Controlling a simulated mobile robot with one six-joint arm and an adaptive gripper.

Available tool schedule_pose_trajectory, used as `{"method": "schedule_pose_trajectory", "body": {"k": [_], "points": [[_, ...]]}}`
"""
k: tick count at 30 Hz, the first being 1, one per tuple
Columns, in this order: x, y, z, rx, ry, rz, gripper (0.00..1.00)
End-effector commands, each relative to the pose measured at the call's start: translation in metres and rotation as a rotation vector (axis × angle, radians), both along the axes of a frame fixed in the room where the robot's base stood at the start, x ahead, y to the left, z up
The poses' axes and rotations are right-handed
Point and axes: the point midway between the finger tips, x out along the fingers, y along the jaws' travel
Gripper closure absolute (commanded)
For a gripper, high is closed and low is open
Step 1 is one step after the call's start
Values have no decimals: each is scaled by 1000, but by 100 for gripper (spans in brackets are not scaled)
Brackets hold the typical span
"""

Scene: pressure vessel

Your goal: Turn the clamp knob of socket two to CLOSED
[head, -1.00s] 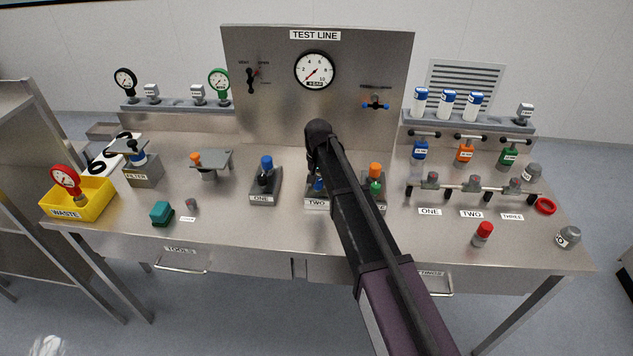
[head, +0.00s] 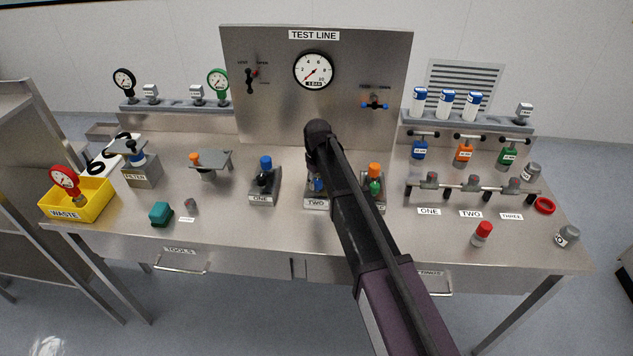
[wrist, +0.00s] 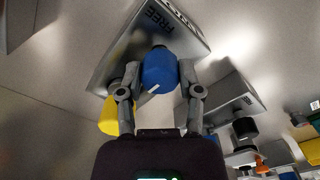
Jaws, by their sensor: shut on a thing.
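Socket two (head: 316,204) is a grey block with a TWO label at the middle of the bench. My arm hangs over it in the head view and hides most of its top. In the wrist view a blue knob (wrist: 158,75) with a white pointer mark sits on a grey block (wrist: 190,40), where the word FREE is readable. My gripper (wrist: 164,66) has one finger on each side of the knob and is shut on it. Any other wording on that block is unclear or hidden.
Socket one (head: 263,198) stands just left. Socket three (head: 376,205) stands close on the right, partly behind my arm, with an orange top. A yellow thing (wrist: 109,118) shows behind the left finger. The yellow WASTE tray (head: 95,203) is far left.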

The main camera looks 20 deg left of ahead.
Motion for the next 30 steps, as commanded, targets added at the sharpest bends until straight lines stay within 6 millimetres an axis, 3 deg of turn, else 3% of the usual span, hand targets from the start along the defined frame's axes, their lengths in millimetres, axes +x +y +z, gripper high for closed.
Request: {"method": "schedule_pose_trajectory", "body": {"k": [17,18,20,21,30], "points": [[0,2,0,4,0,44,100],[0,2,0,4,0,44,41],[0,2,0,4,0,44,23],[0,2,0,4,0,43,19],[0,1,0,1,0,42,19]]}}
